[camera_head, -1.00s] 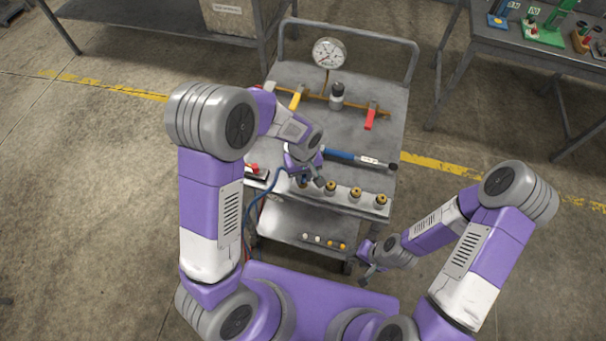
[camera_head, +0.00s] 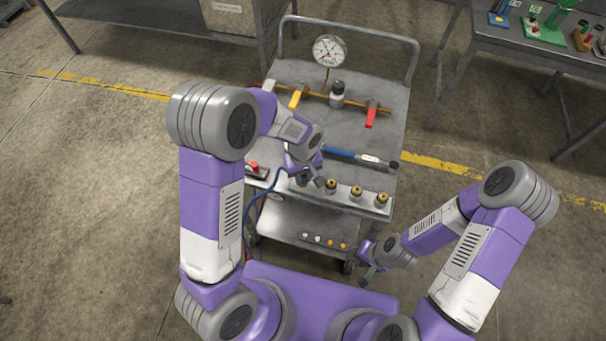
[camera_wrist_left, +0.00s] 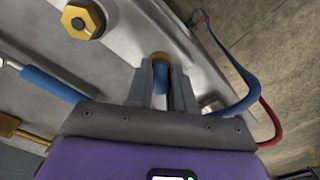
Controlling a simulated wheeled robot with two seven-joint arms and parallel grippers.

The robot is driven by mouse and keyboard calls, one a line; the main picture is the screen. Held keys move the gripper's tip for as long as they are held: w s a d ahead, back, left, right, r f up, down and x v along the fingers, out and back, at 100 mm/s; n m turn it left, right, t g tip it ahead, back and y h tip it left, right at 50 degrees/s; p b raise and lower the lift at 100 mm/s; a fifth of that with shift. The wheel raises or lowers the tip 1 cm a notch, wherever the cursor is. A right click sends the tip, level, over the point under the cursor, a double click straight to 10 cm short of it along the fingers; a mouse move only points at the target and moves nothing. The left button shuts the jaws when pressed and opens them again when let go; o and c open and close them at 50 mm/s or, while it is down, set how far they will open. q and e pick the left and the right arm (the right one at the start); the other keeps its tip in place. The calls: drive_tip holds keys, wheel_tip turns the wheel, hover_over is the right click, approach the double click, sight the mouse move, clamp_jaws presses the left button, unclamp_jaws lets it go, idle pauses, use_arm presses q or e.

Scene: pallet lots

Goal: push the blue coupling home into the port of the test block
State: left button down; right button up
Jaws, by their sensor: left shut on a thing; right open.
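The blue coupling (camera_wrist_left: 161,92) is between the two fingers of my left gripper (camera_wrist_left: 160,72) in the left wrist view. A brass fitting (camera_wrist_left: 159,57) shows just beyond the fingertips, in line with the coupling. I cannot tell how deep the coupling sits in it. The test block (camera_head: 343,191) is the pale metal bar with brass ports along the cart's front edge. My left gripper (camera_head: 308,180) is at its left end and hides most of the coupling in the head view. My right gripper (camera_head: 370,272) is open and empty, below and right of the cart.
A blue hose (camera_wrist_left: 235,75) and a red hose (camera_wrist_left: 269,120) loop beside the gripper. A blue-handled tool (camera_head: 342,154) lies behind the ports. A gauge (camera_head: 329,50) and a pipe with red (camera_head: 371,117) and yellow (camera_head: 296,97) levers stand further back. Small caps (camera_head: 318,239) lie on the lower shelf.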

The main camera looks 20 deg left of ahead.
use_arm(q)
drive_tip(key=c, duration=0.9)
unclamp_jaws()
wheel_tip(320, 180, up, 8)
drive_tip(key=shift+f+p, duration=0.25)
drive_tip(key=shift+p, duration=0.6)
